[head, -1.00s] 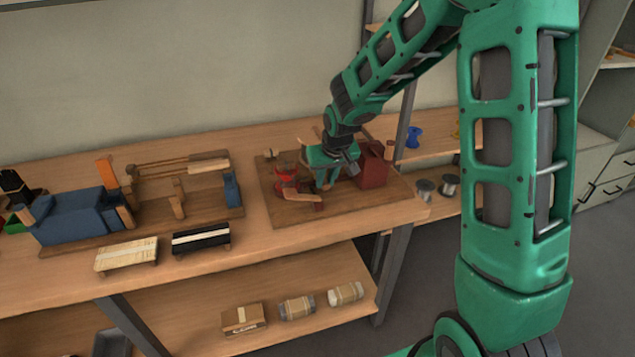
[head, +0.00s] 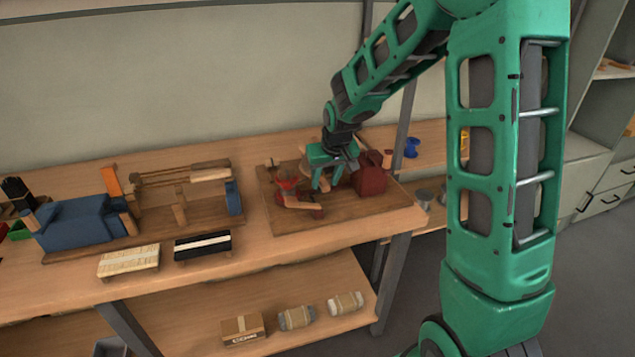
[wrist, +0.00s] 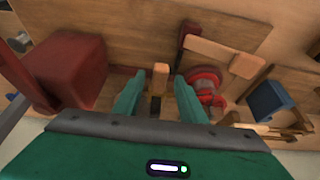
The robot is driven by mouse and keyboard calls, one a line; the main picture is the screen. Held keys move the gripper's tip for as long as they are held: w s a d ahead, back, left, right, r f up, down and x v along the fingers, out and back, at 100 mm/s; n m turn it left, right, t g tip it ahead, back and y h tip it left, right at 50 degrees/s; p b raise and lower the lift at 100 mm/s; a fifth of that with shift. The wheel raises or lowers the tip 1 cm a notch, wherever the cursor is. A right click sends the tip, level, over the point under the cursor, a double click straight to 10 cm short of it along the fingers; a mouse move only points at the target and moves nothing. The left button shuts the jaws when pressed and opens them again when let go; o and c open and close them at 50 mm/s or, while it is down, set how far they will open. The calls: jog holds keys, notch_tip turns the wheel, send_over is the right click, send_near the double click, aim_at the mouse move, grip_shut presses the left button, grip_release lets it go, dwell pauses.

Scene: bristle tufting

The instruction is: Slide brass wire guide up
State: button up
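My gripper (head: 322,184) is over the wooden board with the red tufting machine, between a red box-shaped block (head: 371,176) and a round red part (head: 287,184). In the wrist view its two green fingers (wrist: 158,88) are apart. A small tan-yellow piece (wrist: 160,74), perhaps the brass wire guide, shows between and just past the fingertips, with a dark part below it. I cannot tell whether the fingers touch it. The red block (wrist: 72,68) is at left in the wrist view and the round red part (wrist: 206,84) at right.
A wooden lever (wrist: 222,54) lies close to the right of the fingers. On the bench a blue machine (head: 80,218) and two brush blocks (head: 128,262) stand to the left. Packages (head: 296,318) sit on the lower shelf.

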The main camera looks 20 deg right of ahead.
jog(key=v, duration=1)
jog(key=shift+r, duration=0.35)
jog(key=s+d+m+g, duration=0.15)
jog(key=s+d, duration=0.35)
jog(key=s, duration=0.5)
jog(key=s+d+m+g, duration=0.15)
jog(key=s+d, duration=0.25)
jog(key=s, duration=0.5)
jog(key=s+f+m+g, duration=0.1)
jog(key=s+m, duration=0.1)
jog(key=s, duration=1.4)
jog(key=shift+s+d+g+y, duration=0.2)
jog(key=shift+g+y, duration=0.1)
jog(key=shift+g, duration=0.1)
